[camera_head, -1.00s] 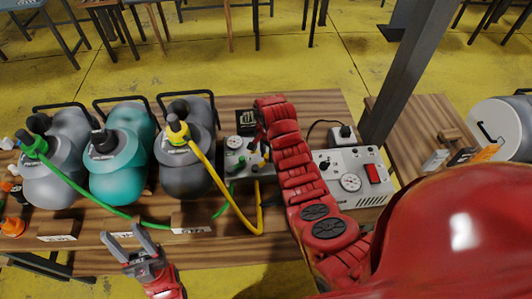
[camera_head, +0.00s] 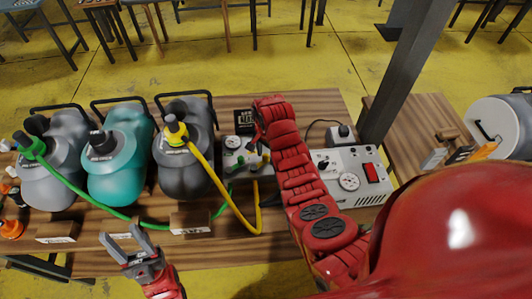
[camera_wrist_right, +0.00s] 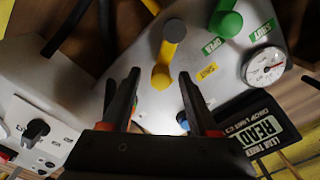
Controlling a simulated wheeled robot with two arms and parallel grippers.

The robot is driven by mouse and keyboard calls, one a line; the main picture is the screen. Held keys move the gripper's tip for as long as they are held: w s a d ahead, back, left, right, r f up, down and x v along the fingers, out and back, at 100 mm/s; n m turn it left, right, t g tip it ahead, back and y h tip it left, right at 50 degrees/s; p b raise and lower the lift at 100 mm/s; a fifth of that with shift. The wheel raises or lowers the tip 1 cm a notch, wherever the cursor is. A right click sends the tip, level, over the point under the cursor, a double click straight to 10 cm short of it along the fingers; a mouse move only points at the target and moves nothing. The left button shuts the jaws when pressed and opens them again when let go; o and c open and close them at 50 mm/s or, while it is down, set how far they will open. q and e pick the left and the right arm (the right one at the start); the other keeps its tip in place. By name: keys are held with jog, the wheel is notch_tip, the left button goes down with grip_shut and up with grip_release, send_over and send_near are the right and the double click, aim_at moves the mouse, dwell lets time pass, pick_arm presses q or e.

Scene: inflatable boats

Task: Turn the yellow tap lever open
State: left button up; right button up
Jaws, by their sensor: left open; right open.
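The yellow tap lever (camera_wrist_right: 167,52) stands on a light grey panel box (camera_wrist_right: 222,72) in the right wrist view, with a green lever (camera_wrist_right: 226,20) beside it. My right gripper (camera_wrist_right: 159,76) is open and empty, its fingers pointing toward the yellow lever. In that picture the lever's lower end shows between the fingertips; I cannot tell how far apart in depth they are. In the head view the panel box (camera_head: 234,160) is partly hidden behind my right arm, and the levers are too small to read clearly. My left gripper (camera_head: 126,243) is open and empty at the table's front edge.
A yellow hose (camera_head: 222,197) and a green hose (camera_head: 75,193) run across the wooden table (camera_head: 110,262). Grey and teal canisters (camera_head: 118,165) stand left of the panel. A black display (camera_wrist_right: 258,125) is close to my right gripper.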

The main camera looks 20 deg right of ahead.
aim_at(266, 155)
jog(key=shift+r, duration=0.1)
jog(key=shift+w+r, duration=0.1)
jog(key=shift+r, duration=0.2)
notch_tip(266, 155, up, 4)
notch_tip(266, 155, up, 13)
jog(key=p, duration=0.7)
jog(key=shift+f, duration=0.2)
